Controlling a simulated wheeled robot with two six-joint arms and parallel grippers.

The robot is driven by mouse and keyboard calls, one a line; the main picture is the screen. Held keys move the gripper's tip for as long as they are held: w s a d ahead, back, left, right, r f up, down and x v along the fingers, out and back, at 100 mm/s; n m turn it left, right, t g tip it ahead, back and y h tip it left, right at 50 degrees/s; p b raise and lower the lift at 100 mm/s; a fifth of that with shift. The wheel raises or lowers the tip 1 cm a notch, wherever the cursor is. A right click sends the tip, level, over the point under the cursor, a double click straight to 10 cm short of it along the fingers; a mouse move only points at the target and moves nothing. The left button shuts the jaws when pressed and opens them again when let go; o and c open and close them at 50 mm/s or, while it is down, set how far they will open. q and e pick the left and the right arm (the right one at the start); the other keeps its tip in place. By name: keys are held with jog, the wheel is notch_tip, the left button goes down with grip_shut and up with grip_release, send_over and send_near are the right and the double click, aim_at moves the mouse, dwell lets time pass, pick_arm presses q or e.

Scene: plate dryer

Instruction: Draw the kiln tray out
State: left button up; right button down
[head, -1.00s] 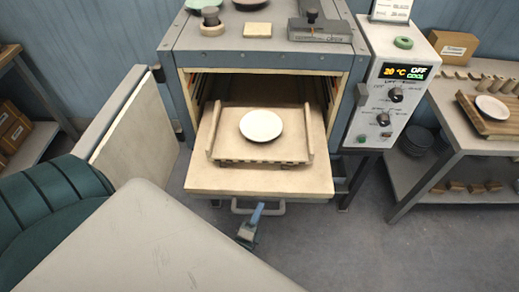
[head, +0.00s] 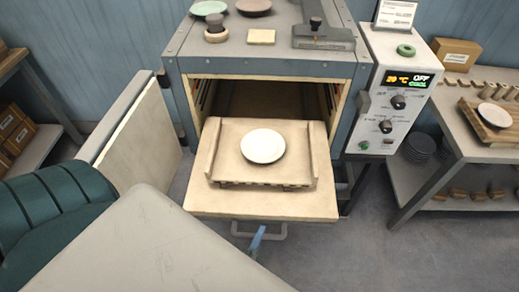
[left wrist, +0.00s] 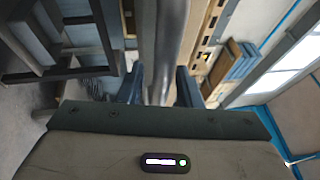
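The kiln tray is a pale board (head: 205,200) sticking out of the open kiln (head: 265,68). A raised rack (head: 225,135) with two side rails sits on it and bears a round white plate (head: 263,146). A grey metal handle (head: 275,236) runs below the tray's front edge. My left gripper (head: 257,240) is at the handle, its tips partly hidden by my arm. In the left wrist view the handle bar (left wrist: 167,50) passes between the two dark fingers (left wrist: 160,88), which look closed on it. My right gripper is not in view.
The kiln door (head: 135,130) stands open at left. A control box (head: 395,95) reading OFF and COOL is on the kiln's right side. A side table (head: 450,130) with a wooden board and small plate stands at right. Floor in front is clear.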

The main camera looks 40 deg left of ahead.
pick_arm(q)
jog(key=shift+o, duration=0.2)
jog(key=shift+s+f, duration=0.15)
jog(key=shift+s, duration=0.2)
jog(key=b+v, duration=0.4)
jog(key=v, duration=0.6)
